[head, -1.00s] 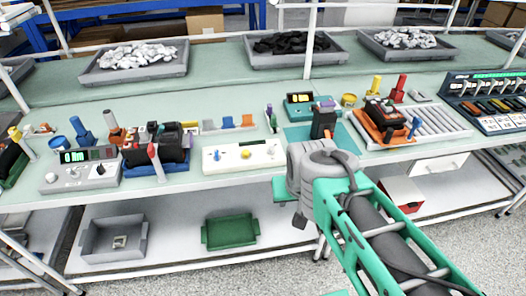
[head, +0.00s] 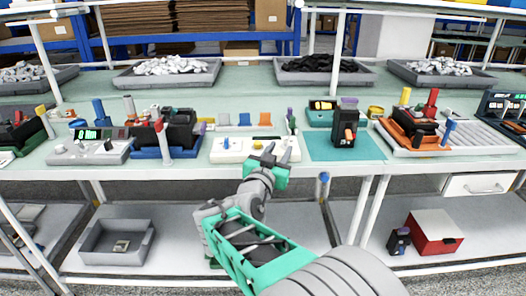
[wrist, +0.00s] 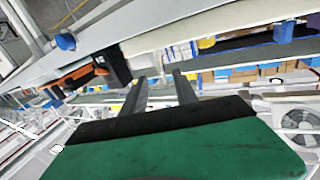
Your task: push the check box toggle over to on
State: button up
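The check box (head: 218,154) is a long white box near the front edge of the bench, with a blue toggle (head: 226,142) at its left and a yellow knob (head: 257,145) near its middle. I cannot tell which way the toggle leans. In the wrist view, the blue toggle (wrist: 283,32) and the yellow knob (wrist: 206,43) show near the top. My gripper (head: 277,154) is at the bench front, in front of the box's right end. In the wrist view, its two fingers (wrist: 160,82) are apart with nothing between them.
A black device (head: 344,128) stands on a teal mat (head: 318,152) right of the box. A blue-based device (head: 180,137) stands to its left. A blue-tipped part (head: 324,178) hangs below the bench edge. A grey bin (head: 118,243) is on the shelf below.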

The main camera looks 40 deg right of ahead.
aim_at(285, 140)
jog(key=x, duration=0.7)
jog(key=shift+w+d+r, duration=0.1)
jog(key=shift+w+d, duration=0.15)
jog(key=shift+c, duration=0.2)
grip_shut()
